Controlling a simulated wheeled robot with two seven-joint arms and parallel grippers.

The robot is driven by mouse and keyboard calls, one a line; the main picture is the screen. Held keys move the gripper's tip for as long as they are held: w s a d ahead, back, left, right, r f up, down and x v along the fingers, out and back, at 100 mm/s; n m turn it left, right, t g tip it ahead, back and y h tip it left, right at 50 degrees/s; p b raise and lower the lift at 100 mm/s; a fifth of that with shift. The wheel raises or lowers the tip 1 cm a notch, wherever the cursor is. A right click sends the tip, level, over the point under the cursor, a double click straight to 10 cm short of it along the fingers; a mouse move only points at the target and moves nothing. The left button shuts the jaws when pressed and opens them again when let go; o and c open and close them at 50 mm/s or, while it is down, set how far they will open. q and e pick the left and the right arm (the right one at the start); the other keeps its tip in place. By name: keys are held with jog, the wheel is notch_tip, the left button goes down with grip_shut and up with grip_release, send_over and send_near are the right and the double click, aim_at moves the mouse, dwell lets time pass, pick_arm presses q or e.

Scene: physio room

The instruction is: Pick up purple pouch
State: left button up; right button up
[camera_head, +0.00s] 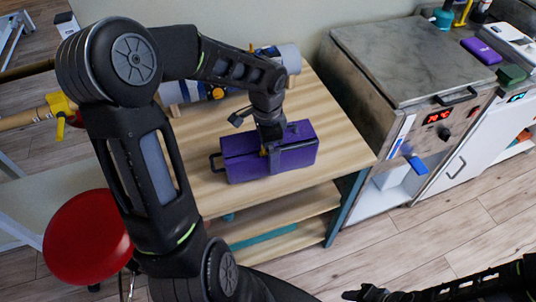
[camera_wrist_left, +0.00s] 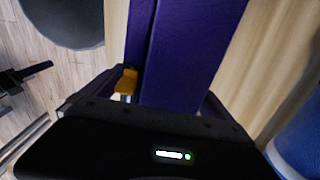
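The purple pouch (camera_head: 240,165) lies on the wooden table, box-like, with a dark loop handle at its left end. My left gripper (camera_head: 270,148) reaches down from above onto its middle and hides part of its top. In the left wrist view the pouch (camera_wrist_left: 185,55) passes between the spread fingers of my left gripper (camera_wrist_left: 160,98), with a small orange tab (camera_wrist_left: 127,82) beside it. A gap shows at the left finger, so the gripper looks open around the pouch. My right gripper (camera_head: 365,292) is at the bottom edge, away from the table; its fingers are unclear.
A blue-grey roll (camera_head: 288,58) lies at the back of the wooden table (camera_head: 335,150). A metal heater cabinet (camera_head: 400,60) stands close on the right, with a small purple item (camera_head: 481,50) beyond. A red stool (camera_head: 88,238) is at the left.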

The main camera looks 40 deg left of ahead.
pick_arm(q)
jog(key=c, duration=1.5)
jog(key=shift+c, duration=0.2)
notch_tip(320, 180, up, 10)
jog(key=shift+r, duration=0.1)
